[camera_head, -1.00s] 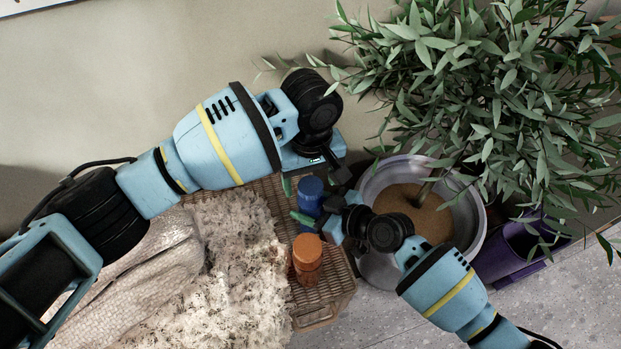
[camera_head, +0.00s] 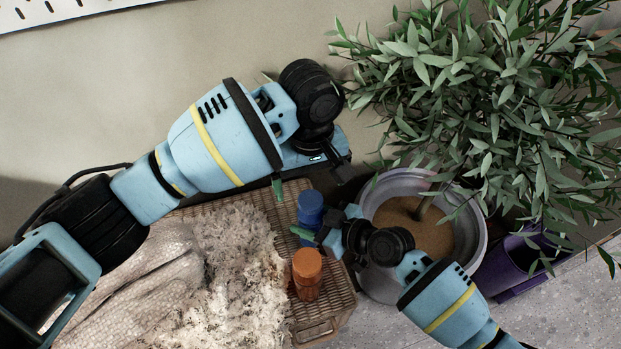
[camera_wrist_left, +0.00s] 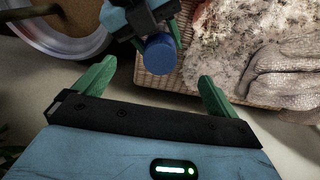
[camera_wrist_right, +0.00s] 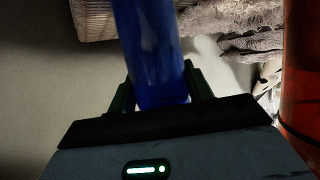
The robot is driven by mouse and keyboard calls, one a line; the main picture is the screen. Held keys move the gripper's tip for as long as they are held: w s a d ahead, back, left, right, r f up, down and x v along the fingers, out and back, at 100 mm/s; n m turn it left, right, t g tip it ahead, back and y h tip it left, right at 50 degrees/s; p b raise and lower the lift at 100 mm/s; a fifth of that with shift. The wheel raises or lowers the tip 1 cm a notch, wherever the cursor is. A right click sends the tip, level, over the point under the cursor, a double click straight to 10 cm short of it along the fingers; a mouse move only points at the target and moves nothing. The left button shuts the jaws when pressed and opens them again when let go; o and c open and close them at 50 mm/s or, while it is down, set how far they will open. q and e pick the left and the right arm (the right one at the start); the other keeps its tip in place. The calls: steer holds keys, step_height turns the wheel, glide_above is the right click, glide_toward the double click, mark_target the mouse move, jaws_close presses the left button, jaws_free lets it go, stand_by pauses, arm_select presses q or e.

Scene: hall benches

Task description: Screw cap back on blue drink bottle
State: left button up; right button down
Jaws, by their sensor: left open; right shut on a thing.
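A blue bottle (camera_head: 310,208) stands upright near the right end of the wicker surface in the head view. My right gripper (camera_head: 318,226) is shut on it from the lower right; the right wrist view shows the blue body (camera_wrist_right: 150,45) between its fingers. The bottle's round blue top (camera_wrist_left: 160,52) faces up in the left wrist view; I cannot tell whether this is a seated cap. My left gripper (camera_head: 308,182) is open and empty above the bottle; in the left wrist view its fingers (camera_wrist_left: 152,84) are spread apart, with the blue top beyond them.
An orange bottle (camera_head: 307,272) stands close to the blue one on the wicker surface (camera_head: 335,312). A fluffy pale throw (camera_head: 235,270) and a grey woven cloth (camera_head: 150,285) lie to the left. A potted plant (camera_head: 475,205) and a purple container (camera_head: 525,258) stand to the right.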

mark_target(322, 224)
arm_select(q)
step_height(322, 224, up, 12)
stand_by(0.6)
arm_select(e)
steer(key=c, duration=0.5)
jaws_free()
steer(key=p+v, duration=0.1)
steer(key=v, duration=0.5)
steer(key=shift+s+d+r, duration=0.1)
arm_select(q)
steer(key=shift+r, duration=1)
arm_select(e)
steer(key=shift+v, duration=0.8)
